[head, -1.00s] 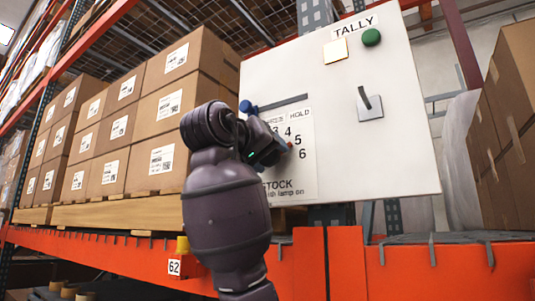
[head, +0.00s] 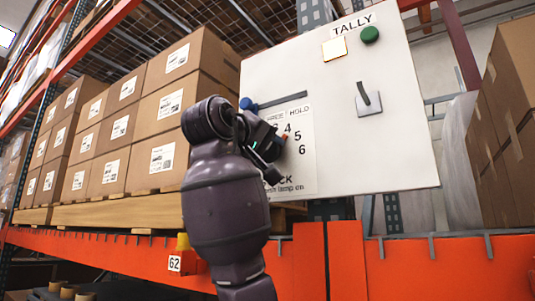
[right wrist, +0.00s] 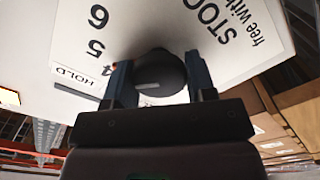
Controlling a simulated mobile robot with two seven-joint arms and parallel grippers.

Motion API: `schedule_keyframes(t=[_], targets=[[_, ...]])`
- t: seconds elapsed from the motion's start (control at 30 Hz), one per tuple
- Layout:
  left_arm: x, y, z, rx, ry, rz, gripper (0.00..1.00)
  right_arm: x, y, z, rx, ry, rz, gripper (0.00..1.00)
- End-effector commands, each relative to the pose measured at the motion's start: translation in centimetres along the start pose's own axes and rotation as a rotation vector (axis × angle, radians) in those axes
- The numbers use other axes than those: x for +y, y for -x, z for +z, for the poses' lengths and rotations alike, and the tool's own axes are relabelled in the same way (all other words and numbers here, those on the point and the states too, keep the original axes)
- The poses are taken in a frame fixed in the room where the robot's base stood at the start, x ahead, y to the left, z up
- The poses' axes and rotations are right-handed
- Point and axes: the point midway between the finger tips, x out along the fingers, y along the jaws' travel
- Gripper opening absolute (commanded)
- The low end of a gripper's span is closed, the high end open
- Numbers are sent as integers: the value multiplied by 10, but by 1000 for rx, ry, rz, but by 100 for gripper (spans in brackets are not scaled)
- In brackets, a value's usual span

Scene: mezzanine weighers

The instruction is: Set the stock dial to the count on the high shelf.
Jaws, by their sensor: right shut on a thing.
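The stock dial's dark round knob (right wrist: 160,72) is between my right gripper's fingers in the right wrist view. My right gripper (head: 276,150) is shut on it at the white panel (head: 400,150); in the head view the gripper and forearm hide the knob. Printed 4, 5 and 6 show right of it. A small red spot, perhaps a pointer tip, shows near the 5. The word STOCK is partly covered. The square lamp (head: 335,49) glows pale yellow. No count on a high shelf can be made out. My left gripper is out of view.
The panel also holds a green button (head: 370,35) under TALLY, a grey lever (head: 369,100) and a blue-knobbed bar (head: 247,104) near the FREE and HOLD labels. Stacked cartons (head: 170,115) stand left, more cartons (head: 505,130) right. An orange beam (head: 400,265) runs below.

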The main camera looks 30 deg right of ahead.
Motion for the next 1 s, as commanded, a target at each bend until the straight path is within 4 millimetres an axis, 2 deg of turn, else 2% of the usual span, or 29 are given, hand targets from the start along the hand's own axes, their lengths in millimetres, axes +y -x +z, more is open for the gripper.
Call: schedule_keyframes(t=[0.33,0.83,0.87,1.0], targets=[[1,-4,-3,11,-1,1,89,0,0,0,1,142,1,27],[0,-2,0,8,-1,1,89,0,0,0,1,165,1,27],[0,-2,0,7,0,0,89,0,0,0,1,165,1,54],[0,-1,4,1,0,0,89,0,0,0,0,165,1,75]])
